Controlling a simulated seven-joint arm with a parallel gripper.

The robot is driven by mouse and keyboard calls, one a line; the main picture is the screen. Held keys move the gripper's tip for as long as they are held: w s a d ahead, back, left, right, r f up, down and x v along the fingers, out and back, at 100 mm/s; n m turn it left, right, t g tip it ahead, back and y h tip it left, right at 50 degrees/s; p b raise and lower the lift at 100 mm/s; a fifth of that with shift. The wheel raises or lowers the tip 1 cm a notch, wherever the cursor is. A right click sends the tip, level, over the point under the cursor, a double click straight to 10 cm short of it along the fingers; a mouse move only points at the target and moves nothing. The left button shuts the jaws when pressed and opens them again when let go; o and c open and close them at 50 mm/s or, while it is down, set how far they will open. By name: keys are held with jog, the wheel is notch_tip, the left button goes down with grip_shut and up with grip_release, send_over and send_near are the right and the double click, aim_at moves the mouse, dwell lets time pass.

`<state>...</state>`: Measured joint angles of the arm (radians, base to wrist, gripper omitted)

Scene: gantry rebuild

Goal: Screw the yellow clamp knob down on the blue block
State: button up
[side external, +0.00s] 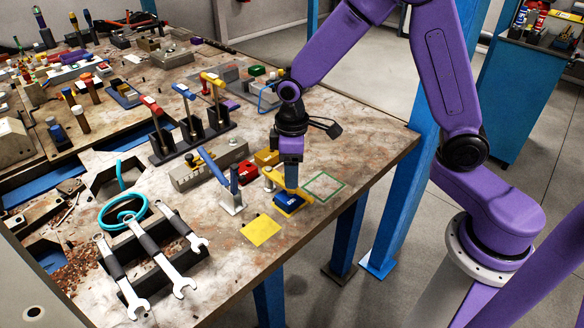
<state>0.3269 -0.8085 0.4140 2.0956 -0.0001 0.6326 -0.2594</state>
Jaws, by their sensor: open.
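The blue block (288,200) sits near the front edge of the workbench, with yellow parts around it. A yellow bar-like piece (274,175) shows beside my fingers, just above the block; I cannot tell whether it is the clamp knob. My gripper (291,185) points straight down right over the block. It is open, but its fingers look close together from this side. They hide the top of the block and whatever is between them. I cannot tell whether they touch anything.
A green square outline (324,186) lies right of the block, and a yellow square (261,230) lies front-left. Wrenches (165,260) rest on a dark rack at front left.

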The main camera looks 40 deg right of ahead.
jog(key=shift+f, duration=0.15)
jog(key=c, duration=0.9)
jog(key=shift+m, duration=1.7)
jog(key=o, duration=0.9)
notch_tip(320, 180, up, 18)
jog(key=shift+f, duration=0.2)
jog(key=shift+s, duration=0.15)
